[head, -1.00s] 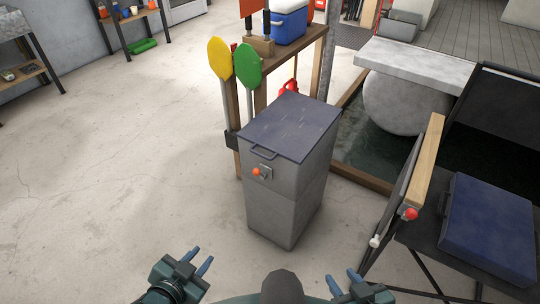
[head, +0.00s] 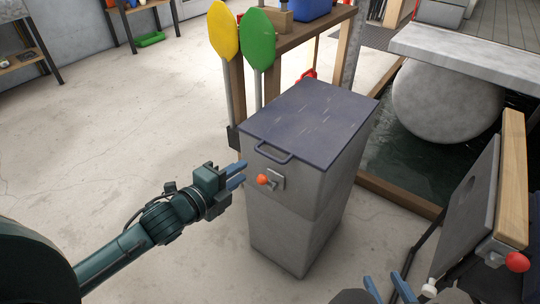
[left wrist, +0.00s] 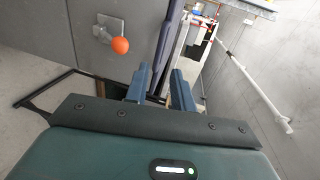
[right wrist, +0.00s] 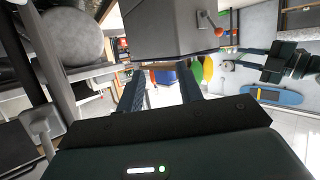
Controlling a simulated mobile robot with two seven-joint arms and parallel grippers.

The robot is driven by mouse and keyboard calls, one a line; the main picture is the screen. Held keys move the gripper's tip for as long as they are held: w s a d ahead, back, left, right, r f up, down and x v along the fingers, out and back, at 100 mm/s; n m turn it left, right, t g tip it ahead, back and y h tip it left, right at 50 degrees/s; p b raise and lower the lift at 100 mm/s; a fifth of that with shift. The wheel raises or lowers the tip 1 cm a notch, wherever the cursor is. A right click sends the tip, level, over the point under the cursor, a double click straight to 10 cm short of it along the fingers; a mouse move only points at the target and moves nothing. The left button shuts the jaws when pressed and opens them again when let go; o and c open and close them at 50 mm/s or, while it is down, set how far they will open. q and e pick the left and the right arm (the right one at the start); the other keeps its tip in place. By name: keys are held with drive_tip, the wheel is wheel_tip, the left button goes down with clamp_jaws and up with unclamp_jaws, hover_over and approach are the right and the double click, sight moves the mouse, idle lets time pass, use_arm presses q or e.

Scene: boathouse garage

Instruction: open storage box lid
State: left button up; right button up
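The grey storage box (head: 298,215) stands on the floor in the middle of the head view. Its dark blue lid (head: 312,112) lies flat and closed on top, with a loop handle (head: 275,155) at its front edge. A latch with an orange knob (head: 263,179) is on the front face; the knob also shows in the left wrist view (left wrist: 120,46). My left gripper (head: 238,174) is open and empty, just left of the handle and latch. My right gripper (head: 388,287) is open and empty, low and right of the box.
A wooden rack with yellow (head: 223,32) and green (head: 257,38) paddles stands behind the box. A panel with a wooden edge (head: 513,180) and red knob stands at right. Beyond lies a water pit with a grey round float (head: 447,100). The floor at left is clear.

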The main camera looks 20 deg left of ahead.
sight(266, 153)
use_arm(q)
drive_tip(key=b+x, duration=0.2)
drive_tip(key=x, duration=0.8)
drive_tip(key=shift+w+d+f, duration=0.1)
drive_tip(key=shift+w, duration=0.1)
drive_tip(key=shift+w+d, duration=0.1)
drive_tip(key=shift+w, duration=0.3)
use_arm(e)
drive_tip(key=shift+w+a+f+n+t+y, duration=0.25)
drive_tip(key=shift+w+n+t, duration=0.2)
drive_tip(key=shift+t, duration=0.35)
use_arm(q)
clamp_jaws()
